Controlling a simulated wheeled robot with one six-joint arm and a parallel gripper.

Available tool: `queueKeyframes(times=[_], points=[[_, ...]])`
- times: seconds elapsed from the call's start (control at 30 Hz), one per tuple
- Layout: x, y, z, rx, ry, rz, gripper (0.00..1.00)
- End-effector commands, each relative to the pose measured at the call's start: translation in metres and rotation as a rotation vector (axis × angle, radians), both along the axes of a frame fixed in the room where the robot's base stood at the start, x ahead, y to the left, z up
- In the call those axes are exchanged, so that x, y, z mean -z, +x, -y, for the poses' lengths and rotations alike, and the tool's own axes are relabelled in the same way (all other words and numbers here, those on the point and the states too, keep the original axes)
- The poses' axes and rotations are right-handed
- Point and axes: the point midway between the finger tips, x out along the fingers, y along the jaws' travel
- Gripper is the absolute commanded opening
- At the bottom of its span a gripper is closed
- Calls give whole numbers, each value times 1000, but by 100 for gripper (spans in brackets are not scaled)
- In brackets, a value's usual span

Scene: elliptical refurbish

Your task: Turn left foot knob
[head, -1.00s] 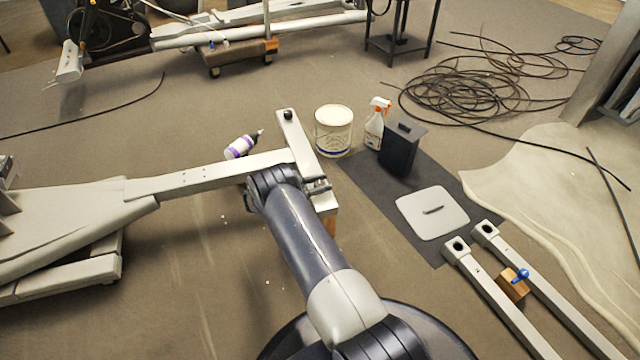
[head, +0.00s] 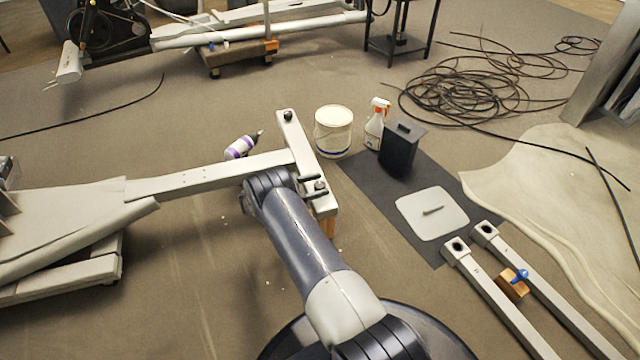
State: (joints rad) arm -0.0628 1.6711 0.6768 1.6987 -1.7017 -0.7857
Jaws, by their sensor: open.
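The grey foot bar (head: 302,150) of the elliptical frame lies crosswise at the end of a long grey beam (head: 205,178). A black round knob (head: 288,116) sits on its far end. A second dark knob (head: 320,185) shows at its near end, between the fingers of my gripper (head: 315,187). My gripper is open, one finger on the far side of this knob and one on the near side. I cannot tell whether the fingers touch it. My wrist and arm cover part of the beam and the floor in front.
A wooden block (head: 328,226) is under the bar's near end. A purple-white bottle (head: 240,147) lies behind the beam. A white bucket (head: 333,131), spray bottle (head: 376,124) and black box (head: 401,150) stand to the right. Coiled cable (head: 470,88) lies farther back.

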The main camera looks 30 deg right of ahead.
Motion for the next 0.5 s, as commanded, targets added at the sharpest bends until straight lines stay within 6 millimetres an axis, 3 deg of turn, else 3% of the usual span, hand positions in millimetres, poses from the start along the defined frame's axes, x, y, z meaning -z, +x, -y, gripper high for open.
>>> queueKeyframes(times=[0.3, 0.5], points=[[-1, 8, -64, -4, 1, 1, 57], [0, 11, -88, -1, 1, 1, 57]])
